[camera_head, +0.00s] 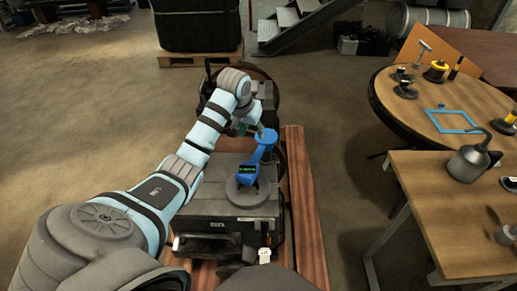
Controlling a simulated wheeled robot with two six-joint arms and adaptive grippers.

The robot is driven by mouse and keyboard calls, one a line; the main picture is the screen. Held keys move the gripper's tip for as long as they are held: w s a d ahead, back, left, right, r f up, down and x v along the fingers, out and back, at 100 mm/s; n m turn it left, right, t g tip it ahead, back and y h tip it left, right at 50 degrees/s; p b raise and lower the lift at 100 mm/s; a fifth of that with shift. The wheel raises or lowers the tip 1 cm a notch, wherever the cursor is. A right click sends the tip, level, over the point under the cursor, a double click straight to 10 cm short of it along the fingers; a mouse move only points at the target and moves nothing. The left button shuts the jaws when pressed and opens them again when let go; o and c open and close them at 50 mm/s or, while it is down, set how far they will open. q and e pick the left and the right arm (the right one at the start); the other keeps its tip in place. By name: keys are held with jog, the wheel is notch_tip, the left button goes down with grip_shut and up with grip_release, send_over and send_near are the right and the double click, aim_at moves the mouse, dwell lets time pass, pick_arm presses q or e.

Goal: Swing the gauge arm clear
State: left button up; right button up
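The blue gauge arm (265,147) stands on a round grey base on top of the dark engine block (212,205). It rises from a blue body with a small dark display and leans up toward the far side. My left arm reaches in from the lower left over the engine. My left gripper (250,127) is at the far end, close to the upper end of the gauge arm. It is small and partly hidden by the wrist, so I cannot tell whether it touches the gauge arm or how its fingers stand. My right gripper is not in view.
The engine sits on reddish wooden beams (301,205). A round wooden table (480,103) with tools and a blue frame (452,121) stands at the right. Nearer is a wooden bench (440,205) with a metal oil can (468,163). Open floor lies between beams and tables.

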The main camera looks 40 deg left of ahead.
aim_at(259, 150)
pick_arm(q)
jog(key=b+x, duration=0.5)
jog(key=x, duration=0.9)
jog(key=shift+s+d, duration=0.1)
jog(key=shift+c, duration=0.6)
grip_shut()
